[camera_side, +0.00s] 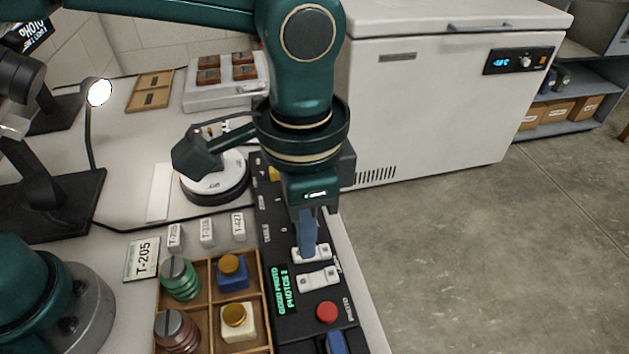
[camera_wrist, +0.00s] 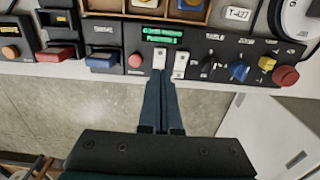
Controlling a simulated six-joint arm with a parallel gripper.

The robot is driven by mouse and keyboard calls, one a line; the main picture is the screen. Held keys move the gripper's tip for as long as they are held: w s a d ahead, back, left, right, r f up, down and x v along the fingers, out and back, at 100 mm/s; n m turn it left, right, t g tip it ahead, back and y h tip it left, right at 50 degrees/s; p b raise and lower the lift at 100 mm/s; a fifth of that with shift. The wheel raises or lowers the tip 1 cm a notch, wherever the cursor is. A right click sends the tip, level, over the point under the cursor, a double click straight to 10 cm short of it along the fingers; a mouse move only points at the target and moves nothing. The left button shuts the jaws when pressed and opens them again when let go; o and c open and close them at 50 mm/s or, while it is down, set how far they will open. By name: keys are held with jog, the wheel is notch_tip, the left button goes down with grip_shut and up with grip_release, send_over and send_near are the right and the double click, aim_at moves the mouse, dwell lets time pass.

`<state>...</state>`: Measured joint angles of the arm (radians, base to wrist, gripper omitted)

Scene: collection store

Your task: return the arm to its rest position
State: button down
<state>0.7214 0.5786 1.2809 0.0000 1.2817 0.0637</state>
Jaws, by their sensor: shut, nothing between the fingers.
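My gripper (camera_side: 308,252) points down over the black control panel (camera_side: 290,325), its narrow blue fingers together with nothing between them. In the side view the fingertips are at the farther of two white rocker switches (camera_side: 318,279); I cannot tell whether they touch it. In the wrist view the closed fingers (camera_wrist: 165,82) end just below the two white rockers (camera_wrist: 160,57). The panel's green display (camera_side: 283,289) reads "GOOD PHOTO" with a photo count below it. My arm reaches over the bench from the upper left.
A wooden tray (camera_side: 209,311) with capped jars stands left of the panel. A red button (camera_side: 327,312) is near the gripper. A white chest freezer (camera_side: 430,110) stands behind. Floor is clear at right.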

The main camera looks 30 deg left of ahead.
jog(key=shift+w, duration=0.1)
jog(key=w+a+r+n+t+h, duration=0.1)
jog(key=w+a+r+n+t, duration=0.2)
jog(key=a+r, duration=0.8)
jog(key=s+a+f+n+t, duration=0.1)
jog(key=s+a+f+n, duration=0.2)
jog(key=s+a, duration=0.2)
jog(key=s+a+f+n+t+y, duration=0.1)
jog(key=s+a+f+n, duration=0.2)
jog(key=s+a, duration=0.2)
jog(key=shift+t, duration=0.3)
